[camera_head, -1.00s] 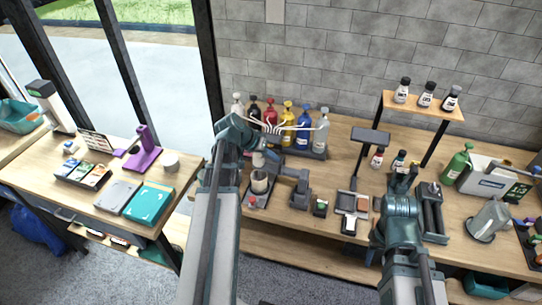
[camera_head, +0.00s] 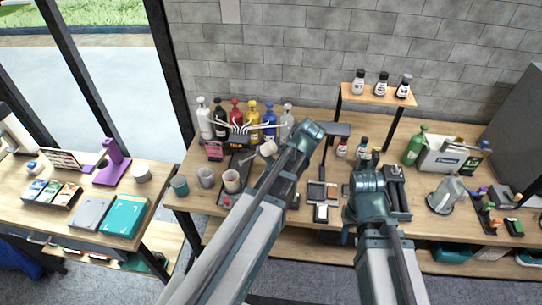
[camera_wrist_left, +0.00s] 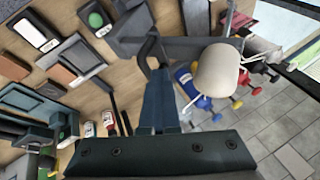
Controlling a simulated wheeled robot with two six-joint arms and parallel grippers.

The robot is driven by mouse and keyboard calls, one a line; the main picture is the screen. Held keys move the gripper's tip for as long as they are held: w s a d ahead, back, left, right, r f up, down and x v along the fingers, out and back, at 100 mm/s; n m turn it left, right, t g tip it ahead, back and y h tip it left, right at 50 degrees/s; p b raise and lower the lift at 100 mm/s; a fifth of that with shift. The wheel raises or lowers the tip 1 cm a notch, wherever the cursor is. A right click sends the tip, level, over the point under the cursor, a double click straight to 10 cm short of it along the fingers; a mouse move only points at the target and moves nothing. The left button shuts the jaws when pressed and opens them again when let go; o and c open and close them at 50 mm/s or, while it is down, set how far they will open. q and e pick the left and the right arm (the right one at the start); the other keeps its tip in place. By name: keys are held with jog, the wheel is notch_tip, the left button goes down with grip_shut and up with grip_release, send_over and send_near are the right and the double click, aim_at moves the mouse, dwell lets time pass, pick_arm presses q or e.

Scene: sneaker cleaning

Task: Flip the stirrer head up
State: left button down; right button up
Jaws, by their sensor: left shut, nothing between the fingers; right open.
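The stirrer's dark base (camera_head: 226,201) stands on the table with a pale cup (camera_head: 231,181) on it. Its pale stirrer head (camera_head: 268,148) is raised and tilted, clear of the cup and to its right. In the left wrist view the pale head (camera_wrist_left: 216,70) sits on a grey arm across the top. My left gripper (camera_wrist_left: 158,78) is shut and empty, close beside that arm; I cannot tell whether they touch. In the head view my left forearm hides it and part of the stirrer. My right gripper (camera_head: 370,157) is open and empty, well to the right.
A rack of coloured bottles (camera_head: 237,115) stands behind the stirrer. A small wooden shelf (camera_head: 377,94) with bottles is at the back right. A clear jug (camera_head: 445,195) stands further right. A side table (camera_head: 70,225) is at the left.

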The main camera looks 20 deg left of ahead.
pick_arm(q)
jog(key=w+d+f+m+y+b, duration=0.1)
jog(key=d+f+y+b, duration=0.3)
jog(key=d+b, duration=0.4)
jog(key=shift+w+d+f+g, duration=0.35)
jog(key=shift+w+f+g, duration=0.05)
jog(key=shift+w+f, duration=0.15)
pick_arm(e)
notch_tip(320, 180, down, 9)
jog(key=shift+d, duration=0.35)
pick_arm(q)
jog(key=shift+d, duration=0.1)
pick_arm(e)
jog(key=shift+w+f, duration=0.1)
jog(key=shift+f, duration=0.05)
pick_arm(q)
jog(key=shift+r, duration=0.1)
